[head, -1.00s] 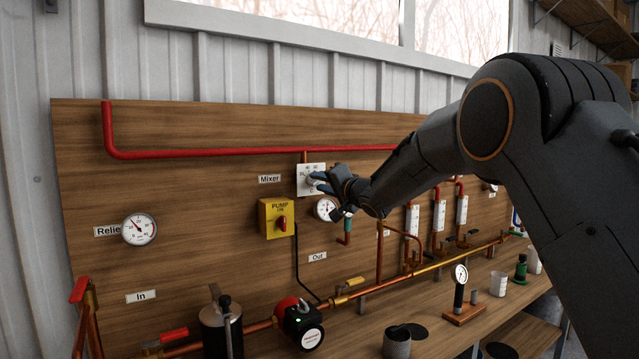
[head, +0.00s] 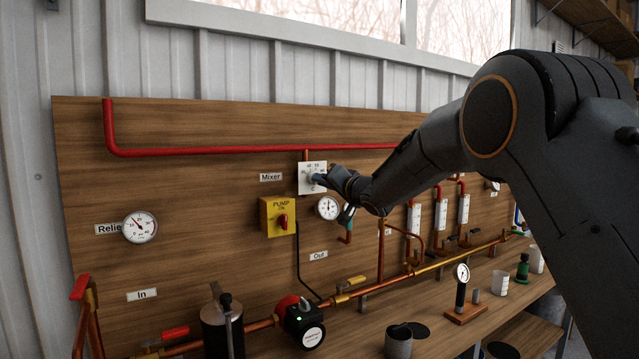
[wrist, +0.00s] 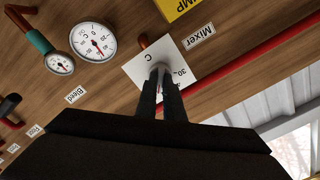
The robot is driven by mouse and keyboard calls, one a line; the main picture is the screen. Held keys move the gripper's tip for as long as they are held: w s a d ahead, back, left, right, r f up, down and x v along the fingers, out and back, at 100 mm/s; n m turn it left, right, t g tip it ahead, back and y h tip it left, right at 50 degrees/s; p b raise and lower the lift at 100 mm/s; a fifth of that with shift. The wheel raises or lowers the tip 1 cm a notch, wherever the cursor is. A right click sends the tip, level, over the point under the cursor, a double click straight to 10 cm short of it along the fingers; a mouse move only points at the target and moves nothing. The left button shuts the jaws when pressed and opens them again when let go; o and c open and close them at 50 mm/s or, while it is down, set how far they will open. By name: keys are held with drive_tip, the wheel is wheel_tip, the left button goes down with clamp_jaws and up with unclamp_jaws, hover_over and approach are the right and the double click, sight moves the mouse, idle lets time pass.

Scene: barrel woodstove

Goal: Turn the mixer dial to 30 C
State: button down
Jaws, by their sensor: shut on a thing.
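The mixer dial's white square plate (head: 305,178) is on the wooden board, right of the "Mixer" label (head: 271,177). In the wrist view the plate (wrist: 141,69) shows a "C" and a "30" mark; other marks are partly hidden by the fingers. My gripper (head: 321,179) is at the dial with its fingers shut on the grey knob (wrist: 159,67). The knob's pointer is hidden, so I cannot read its setting. A round thermometer gauge (head: 328,207) sits just below and right of the plate; it also shows in the wrist view (wrist: 93,43).
The yellow pump switch box (head: 277,217) is below left of the dial. A red pipe (head: 230,152) runs just above the plate. Copper pipes and valves (head: 385,279) cross the lower board. Several loose items stand on the bench at lower right.

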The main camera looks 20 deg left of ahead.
drive_tip(key=shift+w+d+f+n+b, duration=0.1)
drive_tip(key=shift+n+b, duration=2.4)
drive_tip(key=shift+n, duration=2.6)
drive_tip(key=shift+d+f+n+b, duration=0.1)
drive_tip(key=shift+n+b, duration=2.4)
drive_tip(key=shift+n, duration=2.6)
drive_tip(key=c, duration=1.9)
unclamp_jaws()
drive_tip(key=shift+r, duration=0.1)
drive_tip(key=shift+o, duration=0.2)
drive_tip(key=shift+r, duration=0.1)
drive_tip(key=b+v, duration=0.1)
drive_tip(key=v, duration=0.6)
drive_tip(key=shift+s+d+b, duration=0.25)
drive_tip(key=shift+s+b, duration=0.05)
